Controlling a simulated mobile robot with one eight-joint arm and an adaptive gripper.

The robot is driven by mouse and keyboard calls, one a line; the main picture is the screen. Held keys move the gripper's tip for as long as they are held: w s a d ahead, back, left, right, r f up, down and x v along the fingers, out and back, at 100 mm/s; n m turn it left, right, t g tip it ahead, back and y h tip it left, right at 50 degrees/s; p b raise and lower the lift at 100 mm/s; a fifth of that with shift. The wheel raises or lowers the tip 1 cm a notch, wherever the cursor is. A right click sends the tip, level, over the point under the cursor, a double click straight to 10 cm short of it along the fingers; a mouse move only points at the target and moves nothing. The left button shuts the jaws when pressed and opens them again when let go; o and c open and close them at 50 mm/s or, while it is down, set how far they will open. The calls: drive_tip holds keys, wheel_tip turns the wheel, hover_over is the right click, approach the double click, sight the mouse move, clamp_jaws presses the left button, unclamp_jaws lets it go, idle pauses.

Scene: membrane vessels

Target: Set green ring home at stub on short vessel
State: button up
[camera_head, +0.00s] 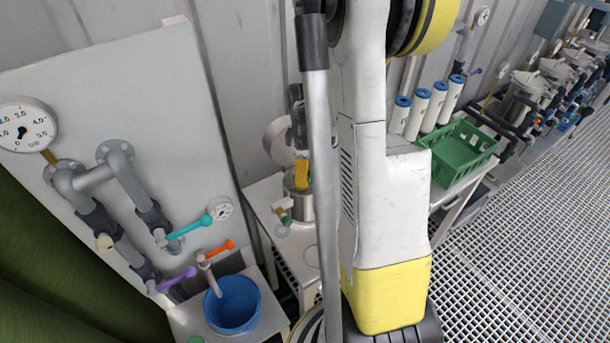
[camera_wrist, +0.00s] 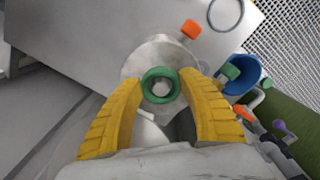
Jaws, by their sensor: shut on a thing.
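In the wrist view, the two yellow fingers of my gripper (camera_wrist: 162,92) are shut on the green ring (camera_wrist: 147,78), one on each side. The ring lies over the round, pale metal top of the short vessel (camera_wrist: 137,61). A light grey round end, which looks like the stub (camera_wrist: 161,89), shows through the ring's hole. I cannot tell whether the ring is around the stub or just above it. In the head view, the short vessel (camera_head: 299,207) stands on a white bench, with a yellow finger of my gripper (camera_head: 301,174) at its top. The ring is hidden there.
An orange knob (camera_wrist: 191,29) and a green one (camera_wrist: 229,71) are beside the vessel. A thin dark hoop (camera_wrist: 211,17) lies on the bench. A blue bucket (camera_head: 233,304) stands at left below pipes with coloured handles. A green crate (camera_head: 456,161) is at right.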

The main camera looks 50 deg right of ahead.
drive_tip(key=o, duration=0.9)
wheel_tip(320, 180, up, 12)
drive_tip(key=shift+a, duration=0.1)
idle(0.3)
